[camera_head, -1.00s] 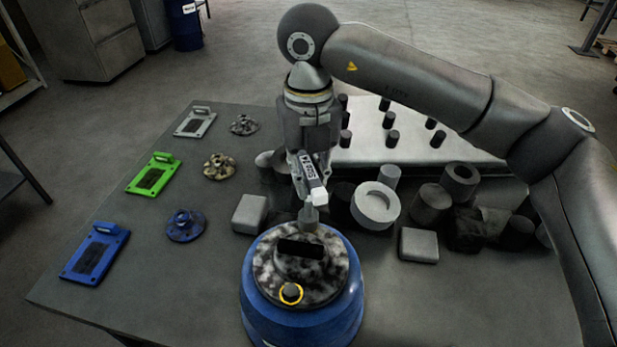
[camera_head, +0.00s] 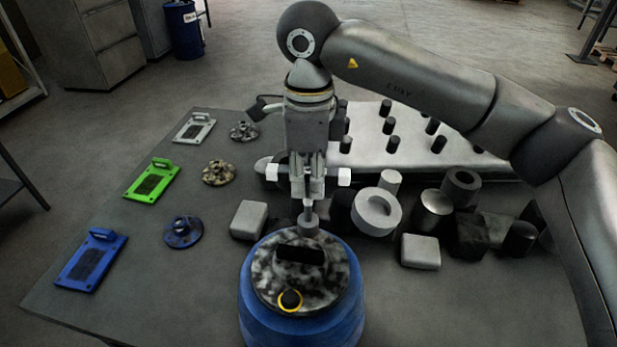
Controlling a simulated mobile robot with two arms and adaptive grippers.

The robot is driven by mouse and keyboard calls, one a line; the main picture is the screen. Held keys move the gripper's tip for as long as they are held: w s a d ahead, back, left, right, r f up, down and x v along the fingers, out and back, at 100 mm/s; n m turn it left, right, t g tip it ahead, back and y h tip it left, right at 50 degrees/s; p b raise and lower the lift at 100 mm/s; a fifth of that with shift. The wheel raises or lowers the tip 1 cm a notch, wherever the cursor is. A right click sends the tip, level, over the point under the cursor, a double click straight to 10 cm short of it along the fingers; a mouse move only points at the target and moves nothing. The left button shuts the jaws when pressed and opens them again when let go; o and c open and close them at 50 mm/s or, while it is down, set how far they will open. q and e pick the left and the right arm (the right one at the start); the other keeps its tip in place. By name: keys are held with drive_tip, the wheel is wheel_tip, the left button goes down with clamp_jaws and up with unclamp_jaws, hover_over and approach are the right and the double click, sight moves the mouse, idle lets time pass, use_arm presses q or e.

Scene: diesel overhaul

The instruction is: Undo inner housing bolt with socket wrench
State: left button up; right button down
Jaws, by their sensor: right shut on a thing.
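The blue, drum-shaped housing (camera_head: 300,318) stands at the front middle with a mottled grey cover (camera_head: 268,270) on top. My right gripper (camera_head: 308,192) points straight down above the cover's back edge. It is shut on the socket wrench (camera_head: 308,209), whose grey lower end stands upright at the back of the cover. A pale block sticks out on either side of the fingers. The bolt is not visible, and I cannot tell whether the socket sits fully on it. A yellow ring (camera_head: 290,301) surrounds a dark hole near the cover's front. My left gripper is not in view.
Blue, green and grey plates (camera_head: 92,262) with round flanges (camera_head: 183,232) lie at the table's left. Grey blocks and cylinders, including a pale ring (camera_head: 376,212), crowd the right of the housing. A light pegged board (camera_head: 400,152) lies behind. The front right is clear.

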drive_tip(key=n, duration=0.4)
drive_tip(key=shift+n, duration=0.3)
drive_tip(key=n, duration=0.3)
drive_tip(key=shift+r+n, duration=0.1)
drive_tip(key=shift+n, duration=0.2)
drive_tip(key=shift+r, duration=0.1)
